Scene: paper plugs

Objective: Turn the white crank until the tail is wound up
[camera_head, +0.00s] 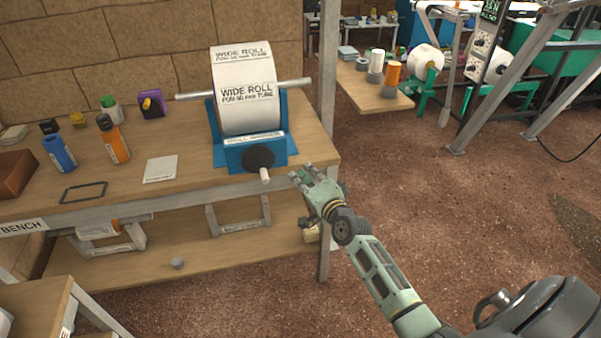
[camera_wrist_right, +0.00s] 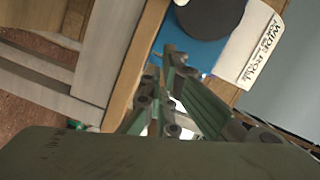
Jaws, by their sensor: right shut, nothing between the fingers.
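The white crank handle (camera_head: 265,175) sticks out toward the front from a dark round disc (camera_head: 258,158) on the blue winder (camera_head: 228,155). A wide white paper roll (camera_head: 248,110) with printed text sits on the winder; I cannot make out a separate loose tail. My right gripper (camera_head: 300,176) is shut and empty, just right of the crank handle and apart from it, by the bench's front edge. In the right wrist view, the disc (camera_wrist_right: 210,14) and blue winder (camera_wrist_right: 182,38) lie beyond the fingers (camera_wrist_right: 172,60). My left gripper is out of view.
The bench top (camera_head: 205,172) also holds a blue bottle (camera_head: 60,153), an orange bottle (camera_head: 113,141), a white card (camera_head: 160,169) and a dark frame (camera_head: 83,192) left of the winder. A metal bar (camera_head: 295,83) passes through the roll. A post (camera_head: 326,100) stands at the bench's right end.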

